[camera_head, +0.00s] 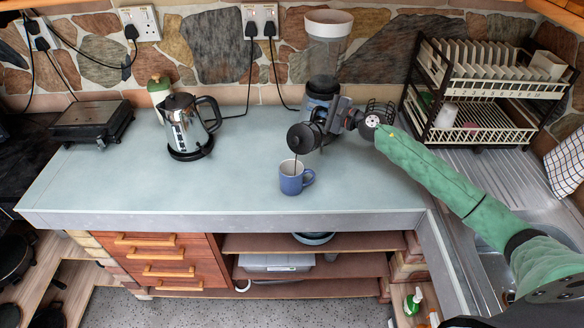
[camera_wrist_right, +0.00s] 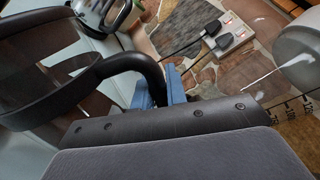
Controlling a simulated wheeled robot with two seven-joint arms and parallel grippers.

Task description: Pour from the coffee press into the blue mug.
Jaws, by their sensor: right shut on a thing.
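The blue mug (camera_head: 292,186) stands upright near the front of the counter, with its handle to the right. The coffee press (camera_head: 301,138) is tilted above and just behind it, its dark round end facing forward. A thin dark stream runs from the press down into the mug. My right gripper (camera_head: 328,116) is behind the press, shut on its handle. In the right wrist view, the blue fingers (camera_wrist_right: 160,88) hold the black handle, and the press (camera_wrist_right: 50,75) is at the left. The mug's contents are too small to tell. My left gripper is not in view.
A steel kettle (camera_head: 188,128) stands left of the mug, with a green canister (camera_head: 158,88) behind it. A dark appliance (camera_head: 92,118) is at far left. A tall appliance (camera_head: 328,42) stands behind the press. A dish rack (camera_head: 490,68) is at right. The counter around the mug is clear.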

